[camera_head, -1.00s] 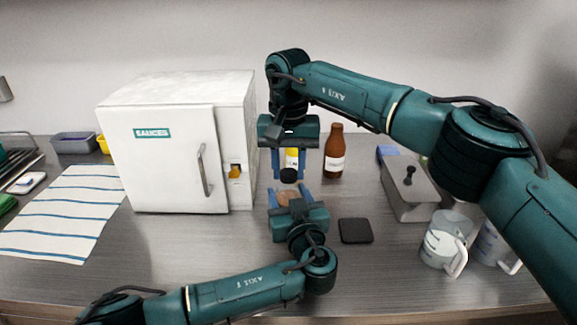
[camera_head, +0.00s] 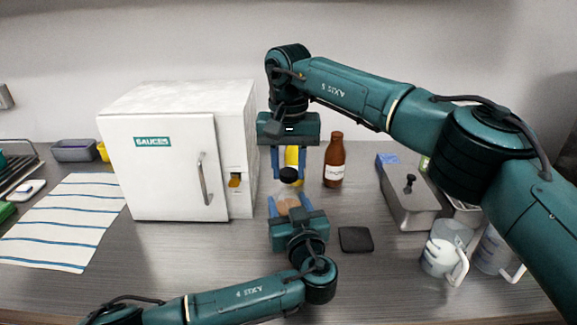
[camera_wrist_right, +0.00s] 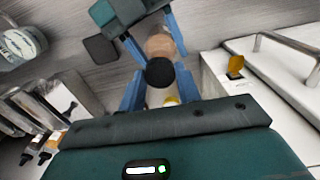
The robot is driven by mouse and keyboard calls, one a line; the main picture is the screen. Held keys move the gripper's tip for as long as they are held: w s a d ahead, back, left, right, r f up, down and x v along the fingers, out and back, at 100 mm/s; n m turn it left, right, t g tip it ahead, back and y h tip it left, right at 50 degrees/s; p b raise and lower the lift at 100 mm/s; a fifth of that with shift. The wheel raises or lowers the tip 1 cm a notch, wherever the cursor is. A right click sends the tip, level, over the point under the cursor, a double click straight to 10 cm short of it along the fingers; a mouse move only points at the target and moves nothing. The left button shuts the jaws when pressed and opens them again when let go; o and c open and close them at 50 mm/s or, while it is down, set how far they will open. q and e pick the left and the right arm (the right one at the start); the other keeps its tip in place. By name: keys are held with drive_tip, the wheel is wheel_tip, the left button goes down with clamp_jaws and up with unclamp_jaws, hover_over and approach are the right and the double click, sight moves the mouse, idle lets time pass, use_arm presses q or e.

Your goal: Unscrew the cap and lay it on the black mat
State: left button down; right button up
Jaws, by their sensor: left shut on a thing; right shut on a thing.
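A small bottle with tan contents (camera_head: 287,202) stands upright near the middle of the counter. My left gripper (camera_head: 290,211) is shut around its body from the front. My right gripper (camera_head: 288,177) points down from above and is shut on the black cap (camera_head: 290,173). The cap is directly above the bottle; whether it fully clears the neck is hard to tell. The right wrist view shows the cap (camera_wrist_right: 160,72) between the fingers, with the tan bottle (camera_wrist_right: 160,45) past it. The black mat (camera_head: 356,239) lies empty to the right of my left gripper.
A white cabinet (camera_head: 158,165) stands close on the left. A brown bottle (camera_head: 335,160) and a yellow container (camera_head: 292,157) stand behind my grippers. A grey metal box (camera_head: 410,195) and a clear jug (camera_head: 445,246) are at right.

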sight(289, 172)
drive_tip(key=shift+r, duration=1.95)
use_arm(q)
drive_tip(key=shift+c, duration=2.4)
unclamp_jaws()
